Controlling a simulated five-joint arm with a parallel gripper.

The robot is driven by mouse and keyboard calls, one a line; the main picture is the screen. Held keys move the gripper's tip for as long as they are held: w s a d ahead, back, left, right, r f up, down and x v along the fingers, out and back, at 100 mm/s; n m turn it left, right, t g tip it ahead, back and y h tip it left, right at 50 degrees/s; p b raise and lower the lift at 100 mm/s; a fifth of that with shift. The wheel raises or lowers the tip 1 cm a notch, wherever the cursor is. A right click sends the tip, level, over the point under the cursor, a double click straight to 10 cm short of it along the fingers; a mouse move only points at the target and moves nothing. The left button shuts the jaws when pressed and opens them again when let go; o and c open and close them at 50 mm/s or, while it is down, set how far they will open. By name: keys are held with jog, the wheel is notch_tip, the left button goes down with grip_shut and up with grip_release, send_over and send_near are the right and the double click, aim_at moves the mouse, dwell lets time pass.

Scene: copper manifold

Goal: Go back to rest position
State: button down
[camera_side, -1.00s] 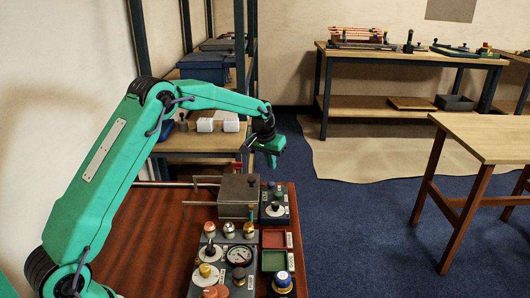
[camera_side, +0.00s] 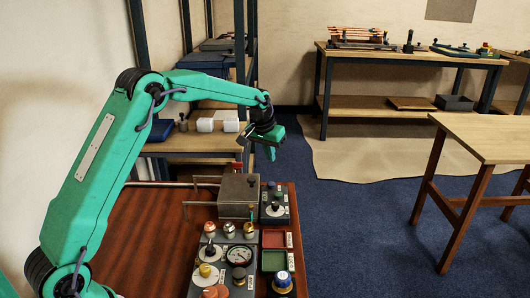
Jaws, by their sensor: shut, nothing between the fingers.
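My gripper (camera_side: 271,153) hangs in the air at the end of my green arm, above the far part of the red-brown bench (camera_side: 140,240). It is shut and holds nothing. Below it stands a grey metal box (camera_side: 238,190), apart from the gripper. A small red part (camera_side: 237,166) shows just behind the top of the box. To the right of the box is a dark panel (camera_side: 275,204) with knobs.
A control panel with a round gauge (camera_side: 239,256) and several knobs lies near the front. Red (camera_side: 274,239) and green (camera_side: 273,261) trays sit beside it. A shelf (camera_side: 190,139) with white boxes stands behind. A wooden table (camera_side: 490,140) is at right, with open floor between.

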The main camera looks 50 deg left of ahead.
jog(key=s+d+r+m+t, duration=0.1)
jog(key=s+d+r, duration=0.2)
jog(key=s+r, duration=0.5)
jog(key=s+d+r, duration=0.3)
jog(key=s+r, duration=0.2)
jog(key=s, duration=0.4)
jog(key=s+d+f+m, duration=0.1)
jog(key=s+d, duration=0.1)
jog(key=s, duration=0.8)
jog(key=s+d+f+t, duration=0.1)
jog(key=s+d, duration=0.1)
jog(key=s, duration=0.9)
jog(key=shift+s+f+m+h, duration=0.25)
jog(key=shift+f+m+h, duration=0.05)
jog(key=shift+f+m, duration=0.1)
jog(key=shift+d, duration=0.1)
